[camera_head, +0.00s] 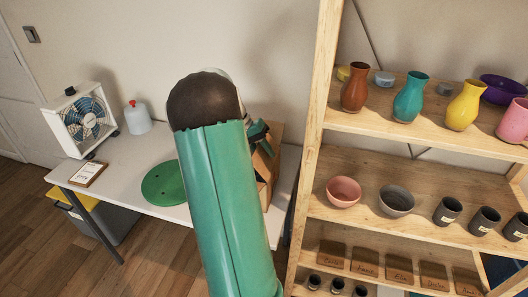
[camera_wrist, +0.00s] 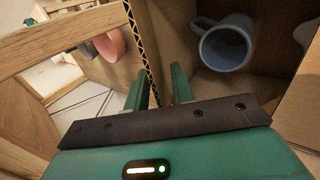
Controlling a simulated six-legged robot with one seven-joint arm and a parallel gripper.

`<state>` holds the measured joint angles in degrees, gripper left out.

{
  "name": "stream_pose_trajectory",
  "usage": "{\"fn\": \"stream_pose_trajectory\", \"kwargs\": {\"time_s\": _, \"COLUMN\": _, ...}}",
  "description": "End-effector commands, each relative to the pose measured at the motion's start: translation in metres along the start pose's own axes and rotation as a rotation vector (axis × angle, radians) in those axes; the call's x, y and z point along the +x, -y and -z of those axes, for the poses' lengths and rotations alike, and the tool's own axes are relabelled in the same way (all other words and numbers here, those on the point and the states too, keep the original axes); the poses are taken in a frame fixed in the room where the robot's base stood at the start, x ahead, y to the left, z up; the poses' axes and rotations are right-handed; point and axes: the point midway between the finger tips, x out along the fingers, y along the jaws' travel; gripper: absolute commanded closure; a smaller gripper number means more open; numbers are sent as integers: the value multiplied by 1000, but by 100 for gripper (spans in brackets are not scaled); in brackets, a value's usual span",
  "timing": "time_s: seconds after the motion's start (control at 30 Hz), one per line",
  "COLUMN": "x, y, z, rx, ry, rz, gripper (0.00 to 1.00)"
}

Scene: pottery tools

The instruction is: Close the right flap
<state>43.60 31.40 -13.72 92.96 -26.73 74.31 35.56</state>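A cardboard box (camera_head: 270,155) stands on the white table in the head view, mostly hidden behind my arm. In the wrist view I look down into the open box, with a blue-grey mug (camera_wrist: 225,45) inside. A cardboard panel with a corrugated edge (camera_wrist: 142,50) rises on the shelf side; whether it is the right flap I cannot tell for sure. Another cardboard panel (camera_wrist: 302,110) shows at the right. My gripper (camera_wrist: 160,88) is open, its green fingers apart near the lower end of the corrugated edge. Contact cannot be told. In the head view the gripper (camera_head: 261,136) is at the box.
A wooden shelf (camera_head: 312,150) with vases, bowls and cups stands close right of the table (camera_head: 150,205). On the table are a green disc (camera_head: 165,184), a clipboard (camera_head: 88,174), a fan (camera_head: 83,120) and a white bottle (camera_head: 137,120). The table's left part has free room.

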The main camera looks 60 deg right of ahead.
Motion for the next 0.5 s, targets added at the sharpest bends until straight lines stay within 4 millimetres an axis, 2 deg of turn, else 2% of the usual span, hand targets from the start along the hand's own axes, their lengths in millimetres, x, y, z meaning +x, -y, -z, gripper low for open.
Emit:
{"fn": "stream_pose_trajectory", "kwargs": {"time_s": 0.1, "x": 0, "y": 0, "z": 0, "rx": 0, "ry": 0, "rz": 0, "gripper": 77}}
{"fn": "stream_pose_trajectory", "kwargs": {"time_s": 0.2, "x": 0, "y": 0, "z": 0, "rx": 0, "ry": 0, "rz": 0, "gripper": 97}}
{"fn": "stream_pose_trajectory", "kwargs": {"time_s": 0.23, "x": 0, "y": 0, "z": 0, "rx": 0, "ry": 0, "rz": 0, "gripper": 100}}
{"fn": "stream_pose_trajectory", "kwargs": {"time_s": 0.5, "x": -1, "y": 0, "z": 0, "rx": 0, "ry": 0, "rz": 0, "gripper": 100}}
